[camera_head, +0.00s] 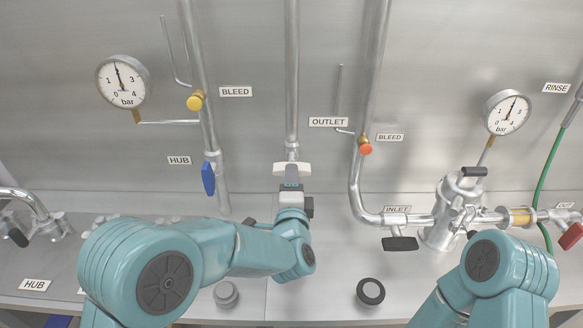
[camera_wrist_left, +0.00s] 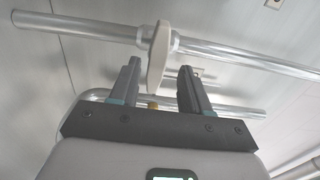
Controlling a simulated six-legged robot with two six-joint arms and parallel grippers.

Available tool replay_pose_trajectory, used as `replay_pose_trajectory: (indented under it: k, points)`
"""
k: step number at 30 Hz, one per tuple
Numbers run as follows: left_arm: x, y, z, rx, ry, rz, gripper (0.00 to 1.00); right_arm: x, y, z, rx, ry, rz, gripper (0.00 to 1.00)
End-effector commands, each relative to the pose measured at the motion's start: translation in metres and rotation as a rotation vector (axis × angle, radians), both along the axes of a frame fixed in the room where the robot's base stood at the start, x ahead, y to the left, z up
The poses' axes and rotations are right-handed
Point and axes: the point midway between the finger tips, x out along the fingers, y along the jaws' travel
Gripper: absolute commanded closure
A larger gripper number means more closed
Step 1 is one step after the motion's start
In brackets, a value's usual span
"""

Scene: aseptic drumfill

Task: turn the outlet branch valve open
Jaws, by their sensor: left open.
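The white handle of the outlet branch valve (camera_head: 285,169) sits on the middle upright pipe, left of the OUTLET label. It lies crosswise to that pipe. My left gripper (camera_head: 291,185) is just below and in front of it, partly hiding it. In the left wrist view the white handle (camera_wrist_left: 157,52) stands across the pipe, between the two open fingertips of my left gripper (camera_wrist_left: 159,68). Both fingers look apart from it, with a gap on each side; contact cannot be told for sure. My right gripper is out of view; only my right arm shows.
A blue handle (camera_head: 208,178) hangs on the HUB pipe to the left. An orange bleed knob (camera_head: 365,149) is on the pipe to the right, above a black INLET handle (camera_head: 400,244). Round knobs (camera_head: 370,291) stand on the bench. The wall around the middle pipe is fairly clear.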

Motion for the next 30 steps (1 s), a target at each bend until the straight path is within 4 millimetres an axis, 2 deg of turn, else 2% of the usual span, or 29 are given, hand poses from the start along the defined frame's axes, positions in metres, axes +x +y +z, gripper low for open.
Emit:
replay_pose_trajectory:
  k: [3,6,16,20,21,30]
  points:
    - [0.018,0.0,0.001,0.0,0.0,0.001,0.53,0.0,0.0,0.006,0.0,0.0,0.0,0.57]
    - [0.027,0.0,0.0,0.0,0.002,0.001,0.53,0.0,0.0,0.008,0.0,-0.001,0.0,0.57]
    - [0.032,0.0,-0.001,0.0,0.001,0.0,0.53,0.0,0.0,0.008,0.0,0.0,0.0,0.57]
    - [0.031,0.0,-0.001,0.0,0.001,0.0,0.95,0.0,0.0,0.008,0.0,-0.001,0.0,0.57]
    - [0.031,0.0,-0.001,0.0,0.001,0.0,1.0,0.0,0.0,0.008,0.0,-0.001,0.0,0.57]
    - [0.031,0.0,-0.003,-0.022,0.002,-0.001,1.0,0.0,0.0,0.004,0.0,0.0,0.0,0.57]
